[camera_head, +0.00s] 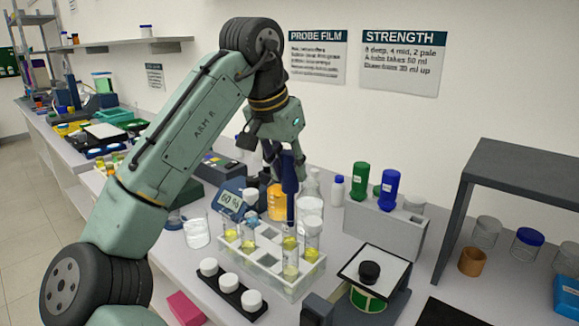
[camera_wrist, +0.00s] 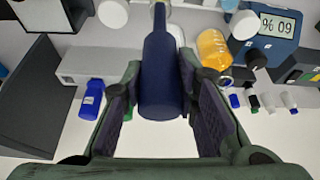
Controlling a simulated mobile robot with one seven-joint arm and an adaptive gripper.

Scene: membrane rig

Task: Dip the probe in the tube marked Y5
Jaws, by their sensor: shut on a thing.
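A dark blue probe (camera_head: 289,181) hangs upright from my gripper (camera_head: 277,150). In the wrist view the probe (camera_wrist: 160,75) fills the space between the two fingers of my gripper (camera_wrist: 162,100), which is shut on it. A pale tube rack (camera_head: 268,281) stands below, holding several clear tubes with yellow liquid. The probe's thin lower end is over the back of the rack, close to the mouth of a tube (camera_head: 290,262); I cannot tell whether it is inside. Another tube (camera_head: 312,240) stands to the right. No Y5 mark is readable.
A black holder with white-capped jars (camera_head: 229,281) lies in front of the rack. A beaker (camera_head: 197,233) and a 60% display (camera_head: 230,203) are left. An orange bottle (camera_head: 277,202) stands behind. A grey block (camera_head: 385,228) with green and blue bottles is right.

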